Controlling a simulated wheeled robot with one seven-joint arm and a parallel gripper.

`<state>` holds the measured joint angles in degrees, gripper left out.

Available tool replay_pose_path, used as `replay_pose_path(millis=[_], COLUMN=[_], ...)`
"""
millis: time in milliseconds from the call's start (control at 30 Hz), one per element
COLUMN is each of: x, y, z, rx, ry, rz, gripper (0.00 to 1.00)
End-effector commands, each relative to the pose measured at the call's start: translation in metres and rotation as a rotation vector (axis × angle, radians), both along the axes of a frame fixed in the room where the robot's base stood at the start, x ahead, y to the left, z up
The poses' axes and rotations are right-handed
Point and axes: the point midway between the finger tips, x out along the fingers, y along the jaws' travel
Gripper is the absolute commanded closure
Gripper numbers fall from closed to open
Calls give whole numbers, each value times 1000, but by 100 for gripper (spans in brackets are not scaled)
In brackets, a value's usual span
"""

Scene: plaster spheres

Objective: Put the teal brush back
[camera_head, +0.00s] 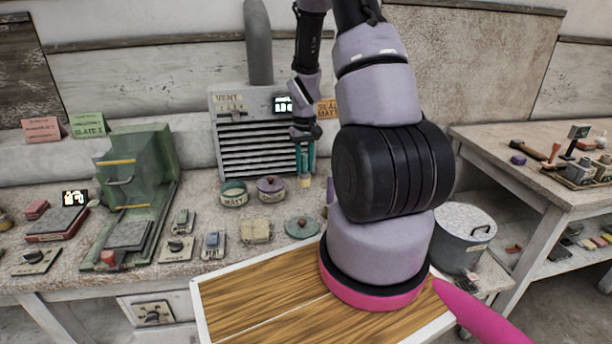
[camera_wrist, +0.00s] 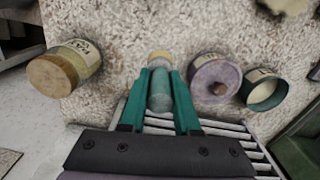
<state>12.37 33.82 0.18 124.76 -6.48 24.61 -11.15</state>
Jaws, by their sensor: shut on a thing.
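My gripper (camera_head: 304,163) has teal fingers and hangs upright over the back of the bench, in front of the vent grille. In the wrist view, the gripper (camera_wrist: 161,95) is shut on the teal brush (camera_wrist: 160,92), a rounded grey-teal piece between the fingers. A pale yellow end (camera_wrist: 159,58) shows beyond the fingertips; in the head view it points down. Whether that end touches anything below is unclear. An open green-rimmed pot (camera_head: 233,194) and a purple-lidded pot (camera_head: 271,189) stand left of the gripper in the head view.
A tan-lidded jar (camera_wrist: 55,76) stands on the other side of the gripper in the wrist view. A teal lid (camera_head: 302,228) lies on the bench. The vent (camera_head: 262,140) rises close behind. A grey bucket (camera_head: 463,238) stands right; a green press (camera_head: 135,180) stands left.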

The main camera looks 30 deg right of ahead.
Motion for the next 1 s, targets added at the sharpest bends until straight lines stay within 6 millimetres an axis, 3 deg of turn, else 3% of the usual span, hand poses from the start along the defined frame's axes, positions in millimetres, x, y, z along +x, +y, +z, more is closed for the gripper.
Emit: replay_pose_path(millis=[233, 633, 667, 733, 1000], x=[-1, 0, 0, 0, 0], y=[0, 0, 0, 0, 0], z=[-35, -40, -41, -40, -40], rx=[0, 0, 0, 0, 0], ry=[4, 2, 2, 2, 2], rz=[0, 0, -1, -1, 0], gripper=[100, 100, 66, 40, 40])
